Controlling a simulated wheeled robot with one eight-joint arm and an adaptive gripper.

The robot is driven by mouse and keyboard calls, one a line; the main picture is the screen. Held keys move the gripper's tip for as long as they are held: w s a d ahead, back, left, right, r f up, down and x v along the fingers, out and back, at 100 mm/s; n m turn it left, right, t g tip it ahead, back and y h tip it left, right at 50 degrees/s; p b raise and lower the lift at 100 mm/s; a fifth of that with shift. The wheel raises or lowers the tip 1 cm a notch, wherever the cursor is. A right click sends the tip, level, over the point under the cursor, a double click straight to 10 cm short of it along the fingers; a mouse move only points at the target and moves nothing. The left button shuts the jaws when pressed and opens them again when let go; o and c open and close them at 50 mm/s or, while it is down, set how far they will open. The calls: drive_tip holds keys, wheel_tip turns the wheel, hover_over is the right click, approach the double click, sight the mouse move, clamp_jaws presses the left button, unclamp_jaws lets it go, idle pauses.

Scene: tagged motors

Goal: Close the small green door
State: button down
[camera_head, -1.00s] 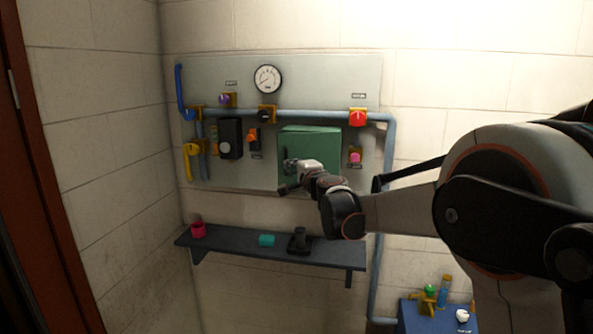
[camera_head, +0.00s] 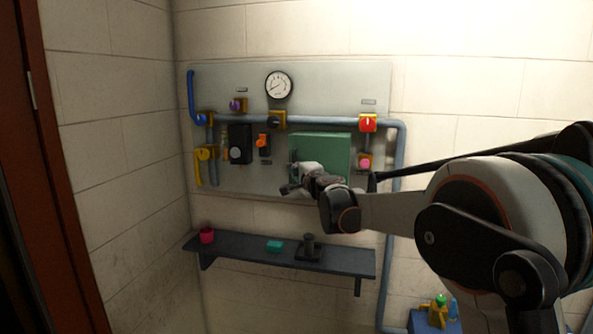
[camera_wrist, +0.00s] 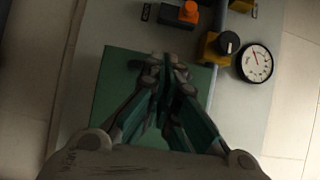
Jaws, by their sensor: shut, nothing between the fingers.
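The small green door (camera_head: 325,150) is on the front of a box on the grey wall panel. Its face looks nearly parallel to the panel, but I cannot tell whether it is fully shut. A dark handle (camera_head: 294,156) shows near its left edge. My gripper (camera_head: 287,190) is in front of the door's lower left part and hides that corner. In the wrist view the green door (camera_wrist: 112,95) lies behind my gripper (camera_wrist: 165,68), whose fingers are together and empty. I cannot tell whether the fingers touch it.
A gauge (camera_head: 279,86), an orange switch (camera_head: 263,142), a red knob (camera_head: 367,123) and a pink button (camera_head: 365,162) surround the door. A blue pipe (camera_head: 398,170) runs down at the right. A dark shelf (camera_head: 345,260) below bears a red cup (camera_head: 207,235) and a teal block (camera_head: 275,246).

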drive_tip(key=s+b, duration=0.2)
drive_tip(key=s, duration=1)
drive_tip(key=s+d+f+n+g+y+b, duration=0.1)
drive_tip(key=s+f+n+b, duration=0.25)
drive_tip(key=s, duration=0.25)
drive_tip(key=s+d+f+n+g+b, duration=0.1)
drive_tip(key=s+f+n+b, duration=0.25)
drive_tip(key=s, duration=0.25)
drive_tip(key=s+d+f+n+g+h+b, duration=0.2)
drive_tip(key=s+d+f+b, duration=0.3)
drive_tip(key=s+f, duration=0.6)
drive_tip(key=s+d+f+n+g+h+b, duration=0.2)
drive_tip(key=s+d+f+b, duration=0.4)
drive_tip(key=s+f, duration=0.5)
drive_tip(key=s+d+f+n+g+h+b, duration=0.2)
drive_tip(key=s+d+f+b, duration=0.4)
drive_tip(key=s+f, duration=0.5)
wheel_tip(320, 180, down, 6)
drive_tip(key=shift+r+n+g+h, duration=0.25)
drive_tip(key=shift+n+g+h, duration=0.25)
drive_tip(key=shift+g, duration=0.4)
drive_tip(key=c, duration=2.3)
unclamp_jaws()
drive_tip(key=shift+s, duration=0.1)
